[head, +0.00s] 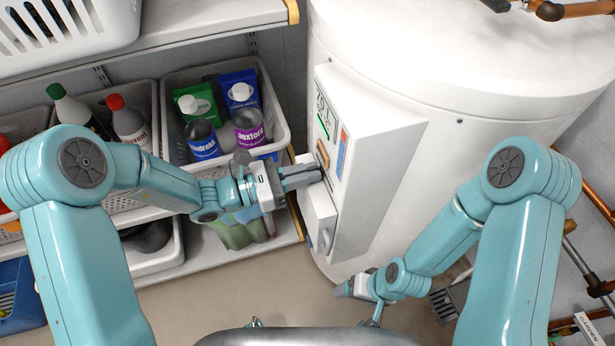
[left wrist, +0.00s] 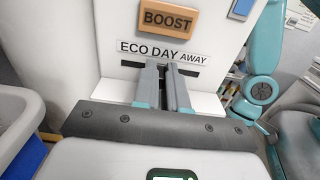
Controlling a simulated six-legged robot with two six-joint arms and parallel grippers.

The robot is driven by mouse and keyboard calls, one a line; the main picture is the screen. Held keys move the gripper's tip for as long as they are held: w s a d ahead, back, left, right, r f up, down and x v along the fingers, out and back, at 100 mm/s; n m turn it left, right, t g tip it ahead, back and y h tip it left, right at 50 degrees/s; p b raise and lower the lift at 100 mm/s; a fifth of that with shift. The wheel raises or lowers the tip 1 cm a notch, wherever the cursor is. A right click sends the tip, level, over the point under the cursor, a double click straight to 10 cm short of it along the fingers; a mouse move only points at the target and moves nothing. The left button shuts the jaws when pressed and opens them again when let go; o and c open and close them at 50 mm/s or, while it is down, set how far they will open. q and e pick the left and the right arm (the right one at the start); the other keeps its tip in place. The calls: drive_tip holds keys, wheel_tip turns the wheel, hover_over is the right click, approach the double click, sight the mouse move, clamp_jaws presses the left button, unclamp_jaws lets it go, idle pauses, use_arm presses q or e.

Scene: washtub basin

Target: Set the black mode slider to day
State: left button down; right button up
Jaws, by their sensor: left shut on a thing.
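The white control box (head: 380,140) is mounted on the front of the white tank. In the left wrist view, a label reading ECO DAY AWAY (left wrist: 163,51) sits above a dark horizontal slot (left wrist: 131,64). My left gripper (head: 318,171) reaches the box face from the left and is shut on the black mode slider. In the left wrist view its fingertips (left wrist: 166,66) are at the slot, below the word DAY. The slider itself is hidden by the fingers. My right gripper (head: 352,287) is low, in front of the tank and away from the box; its finger opening is unclear.
An orange BOOST button (left wrist: 169,20) is above the label. A small white compartment (head: 319,217) protrudes below the slot area. Shelves at left hold baskets of bottles, one basket (head: 170,115) close behind my left arm. The white tank (head: 470,60) fills the back right.

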use_arm(q)
drive_tip(key=shift+s, duration=0.1)
drive_tip(key=c, duration=1.2)
unclamp_jaws()
drive_tip(key=shift+o, duration=0.2)
drive_tip(key=b+v, duration=0.1)
drive_tip(key=v, duration=1.5)
drive_tip(key=shift+a, duration=0.1)
